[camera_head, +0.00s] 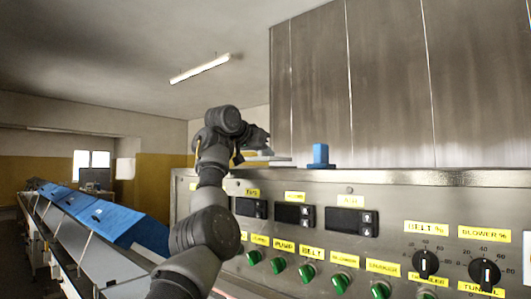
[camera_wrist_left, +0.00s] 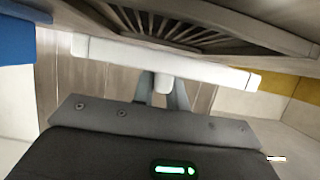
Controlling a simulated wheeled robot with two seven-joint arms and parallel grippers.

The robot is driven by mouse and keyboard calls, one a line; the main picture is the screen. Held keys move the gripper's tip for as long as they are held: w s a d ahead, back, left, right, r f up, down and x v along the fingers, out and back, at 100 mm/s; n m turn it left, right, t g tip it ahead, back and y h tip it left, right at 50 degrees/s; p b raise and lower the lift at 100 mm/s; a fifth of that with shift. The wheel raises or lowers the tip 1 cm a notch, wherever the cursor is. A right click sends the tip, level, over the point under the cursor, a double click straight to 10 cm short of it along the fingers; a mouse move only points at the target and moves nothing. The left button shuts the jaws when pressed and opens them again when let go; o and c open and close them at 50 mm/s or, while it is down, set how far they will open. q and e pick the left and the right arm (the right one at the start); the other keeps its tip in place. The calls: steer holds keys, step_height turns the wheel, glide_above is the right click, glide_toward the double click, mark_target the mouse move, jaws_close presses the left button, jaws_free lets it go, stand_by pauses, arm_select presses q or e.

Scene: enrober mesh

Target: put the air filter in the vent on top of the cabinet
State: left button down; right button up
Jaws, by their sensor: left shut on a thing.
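The air filter is a flat white slab (camera_wrist_left: 110,50), seen edge-on across the wrist view. My left gripper (camera_wrist_left: 163,90) is shut on a small tab at the middle of its near edge. The vent (camera_wrist_left: 205,36), a frame with dark slats, fills the top of the wrist view, close to the filter; I cannot tell whether they touch. In the head view my left gripper (camera_head: 262,143) is above the cabinet (camera_head: 400,179) top, and a pale flat piece beneath it is too small to tell filter from vent. My right gripper is not in view.
A blue block (camera_head: 320,155) stands on the cabinet top right of the gripper. A tall metal wall (camera_head: 390,80) rises behind. The cabinet front carries green switches and black knobs (camera_head: 425,262). A conveyor with blue covers (camera_head: 100,215) runs along the left.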

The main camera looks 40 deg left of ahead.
arm_select(q)
steer(key=shift+w+f, duration=0.15)
steer(key=shift+f, duration=0.25)
steer(key=c, duration=1.4)
jaws_free()
steer(key=shift+f, duration=0.15)
